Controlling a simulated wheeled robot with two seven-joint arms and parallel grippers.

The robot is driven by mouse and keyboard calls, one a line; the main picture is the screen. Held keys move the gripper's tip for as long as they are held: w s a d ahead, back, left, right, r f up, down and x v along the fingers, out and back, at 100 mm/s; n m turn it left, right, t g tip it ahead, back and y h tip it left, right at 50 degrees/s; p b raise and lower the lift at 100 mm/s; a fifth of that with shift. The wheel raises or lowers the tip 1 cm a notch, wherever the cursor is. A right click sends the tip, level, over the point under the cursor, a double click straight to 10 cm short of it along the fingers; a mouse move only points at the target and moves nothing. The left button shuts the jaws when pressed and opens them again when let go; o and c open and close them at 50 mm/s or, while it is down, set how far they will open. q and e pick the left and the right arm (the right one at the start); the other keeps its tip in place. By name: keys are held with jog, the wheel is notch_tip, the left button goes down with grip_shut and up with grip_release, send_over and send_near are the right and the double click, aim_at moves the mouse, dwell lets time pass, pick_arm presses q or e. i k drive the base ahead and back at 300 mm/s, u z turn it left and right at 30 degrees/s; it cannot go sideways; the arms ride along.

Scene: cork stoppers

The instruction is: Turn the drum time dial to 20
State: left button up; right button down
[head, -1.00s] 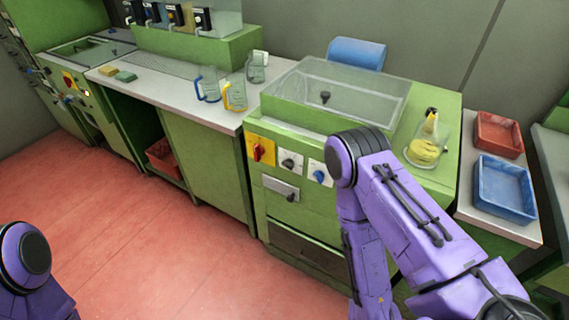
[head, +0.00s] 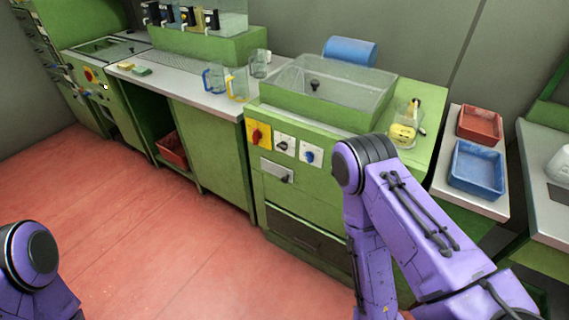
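A green drum machine (head: 290,220) with a clear lidded tub (head: 335,90) on top stands in the middle of the head view. Its front has a row of three dials: a red knob on a yellow plate (head: 257,134), a dark knob on a white plate (head: 284,144), and a blue knob on a white plate (head: 310,153). The dial markings are too small to read. My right arm rises in front of the machine's right side, and its gripper is out of view. Only a purple part of my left arm shows at bottom left, and its gripper is out of view.
A grey counter (head: 195,92) with jugs (head: 237,84) runs to the left. A glass container with yellow contents (head: 404,130) stands right of the tub. Red (head: 480,124) and blue (head: 477,167) trays lie on a side table. The red floor (head: 150,230) in front is clear.

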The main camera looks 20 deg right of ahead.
aim_at(283, 145)
jog(key=z, duration=0.9)
jog(key=i, duration=0.35)
jog(key=z, duration=0.2)
